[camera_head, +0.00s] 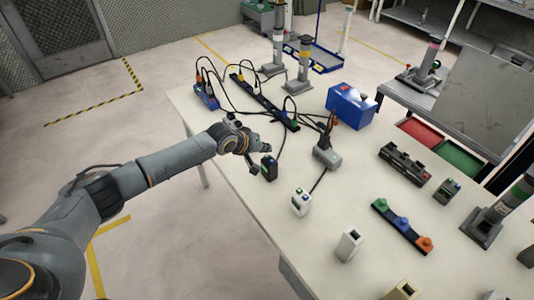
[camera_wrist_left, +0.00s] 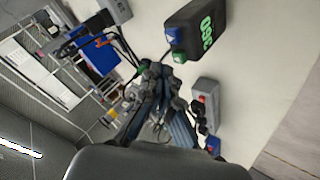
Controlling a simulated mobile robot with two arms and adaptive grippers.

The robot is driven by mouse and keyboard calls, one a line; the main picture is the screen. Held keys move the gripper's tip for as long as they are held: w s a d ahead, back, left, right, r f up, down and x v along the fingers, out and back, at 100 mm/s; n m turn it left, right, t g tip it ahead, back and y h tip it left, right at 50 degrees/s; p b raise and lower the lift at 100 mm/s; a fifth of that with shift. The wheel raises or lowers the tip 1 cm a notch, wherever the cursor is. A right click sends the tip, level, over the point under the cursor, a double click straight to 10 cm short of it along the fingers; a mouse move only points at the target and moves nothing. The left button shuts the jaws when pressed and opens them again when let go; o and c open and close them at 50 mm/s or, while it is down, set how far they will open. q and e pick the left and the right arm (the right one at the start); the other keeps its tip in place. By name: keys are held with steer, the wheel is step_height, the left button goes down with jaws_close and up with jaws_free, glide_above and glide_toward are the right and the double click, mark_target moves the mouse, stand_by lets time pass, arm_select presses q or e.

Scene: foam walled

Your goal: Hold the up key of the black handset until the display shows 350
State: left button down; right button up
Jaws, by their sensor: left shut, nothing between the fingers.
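The black handset (camera_head: 269,168) stands on the table just below my left gripper in the head view. In the left wrist view the black handset (camera_wrist_left: 208,28) appears tilted, with green digits on its display. They look like 350, though the middle digit is hard to read. A blue key (camera_wrist_left: 172,34) with a pale triangle and a green key (camera_wrist_left: 179,57) sit on its near end. My left gripper (camera_head: 262,149) is shut and empty. Its fingertips in the wrist view (camera_wrist_left: 163,72) are close to the green key; I cannot tell whether they touch. My right gripper is out of view.
A white handset (camera_head: 301,202) and a grey box (camera_head: 327,154) with cables stand nearby on the table. A power strip (camera_head: 262,100) and a blue box (camera_head: 351,105) lie farther back. A strip with coloured buttons (camera_head: 402,227) is at the right.

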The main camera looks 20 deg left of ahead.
mark_target(265, 159)
arm_select(q)
step_height(265, 159, up, 5)
steer(key=p, duration=0.4)
steer(key=shift+p, duration=0.4)
stand_by(0.5)
